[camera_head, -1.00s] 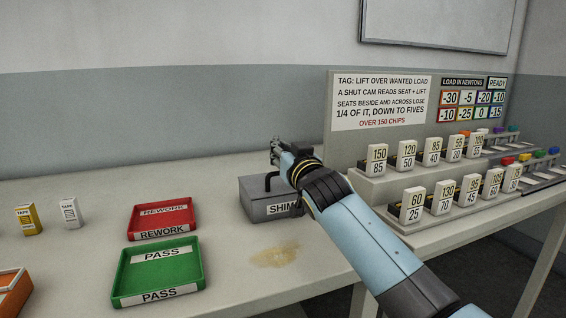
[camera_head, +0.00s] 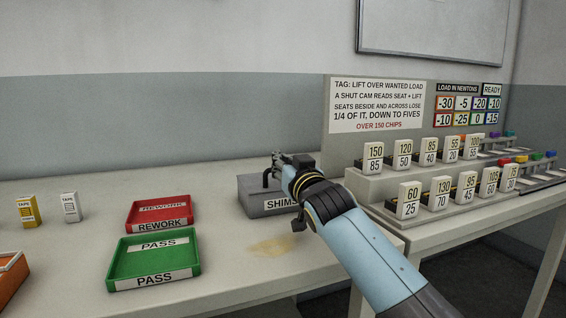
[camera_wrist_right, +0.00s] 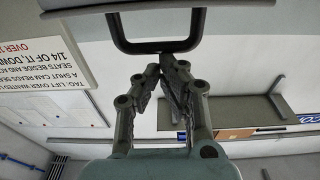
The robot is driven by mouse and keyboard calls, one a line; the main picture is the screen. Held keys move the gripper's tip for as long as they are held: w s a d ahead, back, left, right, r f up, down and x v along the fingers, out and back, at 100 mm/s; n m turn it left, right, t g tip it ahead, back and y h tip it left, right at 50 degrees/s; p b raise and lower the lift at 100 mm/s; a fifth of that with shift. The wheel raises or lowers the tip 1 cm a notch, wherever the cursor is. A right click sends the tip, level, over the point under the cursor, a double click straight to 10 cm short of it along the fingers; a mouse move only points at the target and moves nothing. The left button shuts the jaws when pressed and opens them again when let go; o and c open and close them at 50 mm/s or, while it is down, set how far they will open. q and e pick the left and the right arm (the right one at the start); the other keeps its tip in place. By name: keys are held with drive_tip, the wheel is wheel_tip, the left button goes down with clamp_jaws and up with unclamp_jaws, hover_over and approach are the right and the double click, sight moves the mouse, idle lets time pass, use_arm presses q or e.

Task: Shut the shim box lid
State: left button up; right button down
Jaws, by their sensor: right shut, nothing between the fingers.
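The grey shim box (camera_head: 256,208), with a SHIMS label partly hidden by my arm, stands on the bench in the middle of the head view. Its lid looks flat on top there, but my arm hides part of it. The dark lid handle (camera_head: 266,181) stands up from the top; it also shows in the right wrist view (camera_wrist_right: 155,47). My right gripper (camera_head: 277,159) is over the box by the handle. In the right wrist view its fingertips (camera_wrist_right: 162,62) are together and empty at the handle's bar; contact is unclear. My left gripper is not in view.
A red REWORK tray (camera_head: 160,226) and a green PASS tray (camera_head: 152,284) lie left of the box. Two tape boxes (camera_head: 70,207) stand farther left. A stepped rack with numbered tags (camera_head: 409,200) stands to the right. A stain (camera_head: 277,247) marks the bench in front.

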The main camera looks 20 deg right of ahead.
drive_tip(key=shift+s+f, duration=0.1)
drive_tip(key=shift+f, duration=0.6)
wheel_tip(320, 180, up, 6)
drive_tip(key=w+p, duration=0.1)
drive_tip(key=p, duration=0.4)
drive_tip(key=s+f+b, duration=0.3)
drive_tip(key=s+f, duration=0.2)
drive_tip(key=s, duration=0.4)
drive_tip(key=shift+a+f, duration=0.25)
drive_tip(key=shift+a, duration=0.05)
